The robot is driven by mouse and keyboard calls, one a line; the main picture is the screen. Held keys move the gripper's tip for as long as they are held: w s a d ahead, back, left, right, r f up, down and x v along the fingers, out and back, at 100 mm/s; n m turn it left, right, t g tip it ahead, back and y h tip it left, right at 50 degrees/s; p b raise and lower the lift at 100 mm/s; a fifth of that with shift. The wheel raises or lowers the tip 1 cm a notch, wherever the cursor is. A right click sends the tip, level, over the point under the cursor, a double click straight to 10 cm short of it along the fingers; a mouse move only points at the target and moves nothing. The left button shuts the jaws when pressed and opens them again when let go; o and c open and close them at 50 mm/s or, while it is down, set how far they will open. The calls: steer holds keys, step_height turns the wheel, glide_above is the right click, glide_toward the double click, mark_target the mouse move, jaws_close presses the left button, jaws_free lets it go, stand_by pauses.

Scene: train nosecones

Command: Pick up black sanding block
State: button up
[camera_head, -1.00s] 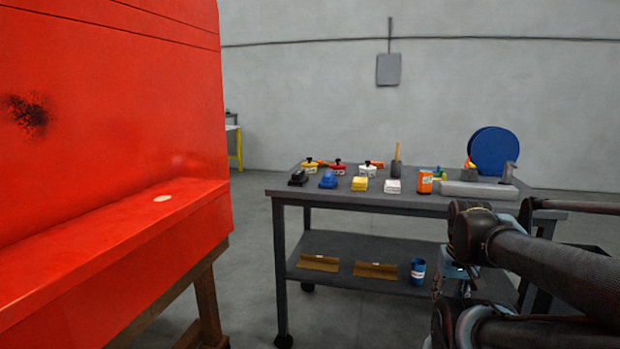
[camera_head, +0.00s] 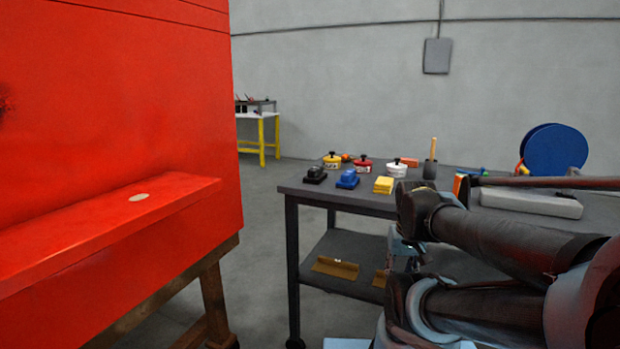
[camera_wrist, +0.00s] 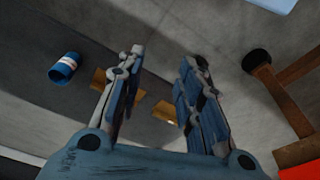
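The black sanding block (camera_head: 315,174) sits on the left end of the grey cart's top (camera_head: 340,196), left of a blue block (camera_head: 348,178). My gripper shows in the wrist view (camera_wrist: 160,62) with its two fingers apart and nothing between them. It points down past the cart's lower shelf, and the black block is not in the wrist view. In the head view my arm covers the middle and right of the cart, and the gripper's fingertips are hard to make out there.
A large red nosecone (camera_head: 120,130) on a wooden stand (camera_head: 214,305) fills the left. A yellow block (camera_head: 383,185) and several small pots stand near the sanding block. Brown pieces (camera_head: 335,267) lie on the lower shelf. A blue can (camera_wrist: 63,68) shows in the wrist view.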

mark_target(317, 167)
steer(key=shift+o, duration=0.6)
